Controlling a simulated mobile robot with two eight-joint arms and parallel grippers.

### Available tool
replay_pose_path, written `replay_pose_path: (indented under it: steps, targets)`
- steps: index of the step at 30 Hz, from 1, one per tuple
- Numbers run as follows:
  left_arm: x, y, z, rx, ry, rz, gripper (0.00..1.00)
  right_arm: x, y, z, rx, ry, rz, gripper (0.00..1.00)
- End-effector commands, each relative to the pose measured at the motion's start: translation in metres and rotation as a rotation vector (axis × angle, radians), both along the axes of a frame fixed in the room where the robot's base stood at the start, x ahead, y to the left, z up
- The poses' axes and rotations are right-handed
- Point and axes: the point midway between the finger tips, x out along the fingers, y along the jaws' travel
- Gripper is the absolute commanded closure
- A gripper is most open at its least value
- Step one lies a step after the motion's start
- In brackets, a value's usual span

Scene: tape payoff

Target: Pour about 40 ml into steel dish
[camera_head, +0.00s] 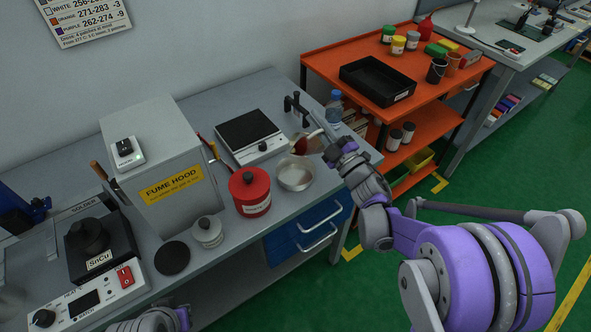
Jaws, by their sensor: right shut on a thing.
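The steel dish (295,173) is a round, shallow, shiny metal bowl on the grey bench, near its right front edge. My right gripper (324,146) is above and just right of it, shut on a small vessel (312,143). The vessel looks pale with dark red at its left side. It seems tilted toward the dish, but it is small and partly covered by the gripper. I cannot see a stream or how much liquid is in the dish. Part of my left arm shows at the bottom left edge, with its gripper out of view.
A red pot (250,192) stands left of the dish, and a scale (248,134) behind it. A clamp stand (296,106) and blue bottle (334,107) are behind the gripper. A fume hood (165,165) is at left. An orange cart (330,62) stands at right.

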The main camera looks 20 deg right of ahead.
Motion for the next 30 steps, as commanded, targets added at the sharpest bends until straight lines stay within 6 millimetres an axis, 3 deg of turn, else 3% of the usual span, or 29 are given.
replay_pose_path:
  steps: [10, 30]
  targets:
    - [-0.001, 0.000, -0.005, 0.000, 0.002, 0.000, 1.00, -0.003, 0.004, -0.007, -0.062, -0.039, -0.002, 1.00]
    - [-0.001, 0.000, -0.005, 0.000, 0.002, 0.000, 1.00, -0.004, -0.009, -0.008, -0.077, -0.055, -0.005, 1.00]
